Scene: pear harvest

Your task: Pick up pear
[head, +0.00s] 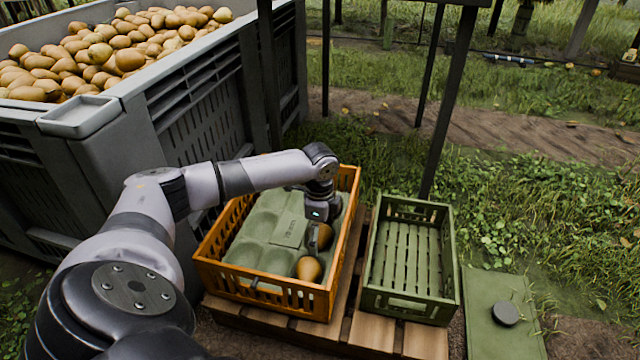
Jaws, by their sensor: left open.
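Two brown pears sit in the green moulded tray (252,225) inside the orange crate (213,243). The nearer pear (308,269) lies at the tray's front right. The other pear (325,235) is just behind it, partly covered by my left gripper (317,238). My left gripper reaches down over the right side of the tray, open, with its fingers beside the rear pear. I cannot tell whether they touch it. The other visible hollows of the tray look empty. My right gripper is out of view.
An empty green crate (455,262) stands right of the orange crate on a wooden pallet (372,333). A big grey bin (205,88) heaped with pears (128,58) is at the left. A dark post (446,100) rises behind the green crate.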

